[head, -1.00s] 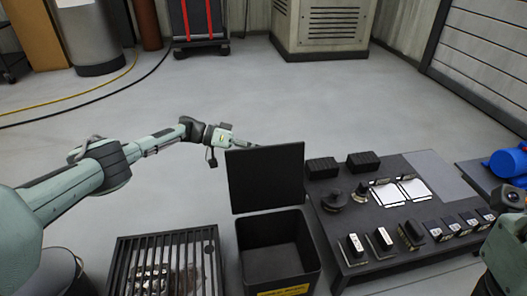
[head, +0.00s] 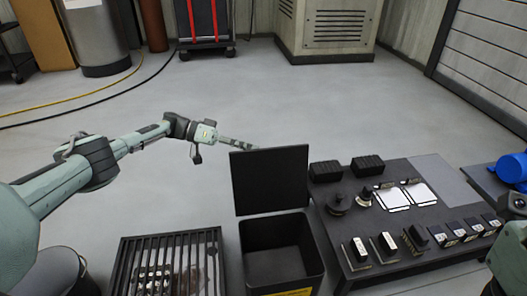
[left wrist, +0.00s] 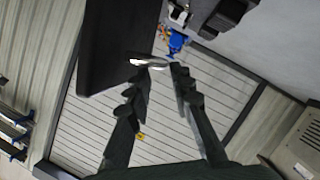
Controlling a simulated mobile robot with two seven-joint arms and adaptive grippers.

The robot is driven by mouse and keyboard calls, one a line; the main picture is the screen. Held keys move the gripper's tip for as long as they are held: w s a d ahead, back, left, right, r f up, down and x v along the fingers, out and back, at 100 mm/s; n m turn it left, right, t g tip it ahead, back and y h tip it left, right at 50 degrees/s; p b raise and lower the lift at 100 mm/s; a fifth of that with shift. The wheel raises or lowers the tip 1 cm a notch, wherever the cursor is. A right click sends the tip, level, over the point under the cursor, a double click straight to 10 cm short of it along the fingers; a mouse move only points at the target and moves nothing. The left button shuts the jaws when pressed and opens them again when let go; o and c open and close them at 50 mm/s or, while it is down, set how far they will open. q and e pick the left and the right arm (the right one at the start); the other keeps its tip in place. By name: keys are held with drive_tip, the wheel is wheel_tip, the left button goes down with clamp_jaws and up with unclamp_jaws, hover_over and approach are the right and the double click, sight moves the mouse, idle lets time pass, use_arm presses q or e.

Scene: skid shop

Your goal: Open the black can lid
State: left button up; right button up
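The black can (head: 272,262) stands on the floor in the head view, its top open and its dark inside showing. Its black lid (head: 270,180) stands upright at the can's far edge, swung open. In the left wrist view the lid (left wrist: 118,45) is a dark panel at upper left. My left gripper (head: 243,145) is beside and partly behind the lid's upper left corner. In the left wrist view its fingers (left wrist: 158,88) are apart with nothing gripped. A small shiny pale piece shows near the fingertips; I cannot tell what it is. My right gripper is out of view.
A black slatted crate (head: 170,240) stands left of the can. A dark low table (head: 400,255) with blocks, knobs and white sheets stands close on the right. Blue equipment (head: 512,168) is at the far right. The floor behind the can is clear.

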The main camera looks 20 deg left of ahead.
use_arm(q)
drive_tip(key=v, duration=0.6)
drive_tip(key=shift+r, duration=0.1)
